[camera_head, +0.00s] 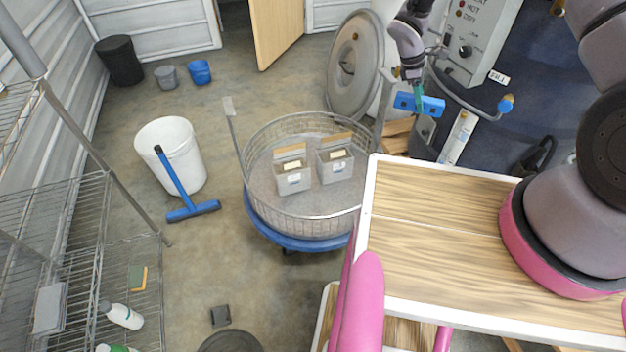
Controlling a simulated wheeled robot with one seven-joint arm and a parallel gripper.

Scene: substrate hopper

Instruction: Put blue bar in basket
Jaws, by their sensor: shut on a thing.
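The blue bar (434,106) is in my gripper (418,100), at the upper right, in front of the grey machine. My gripper points down and its teal fingers are shut on the bar near its middle. The bar lies roughly level in the picture, with a dark spot near each end. The basket (333,214) is a round wire one at the centre, on a blue wheeled base. My gripper and the bar are to the upper right of the basket, outside its rim in the picture.
Two grey boxes (293,184) (336,166) stand inside the basket. A wood-topped table (430,230) is at its right. A large round lid (355,65) and a curved hose are near my gripper.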

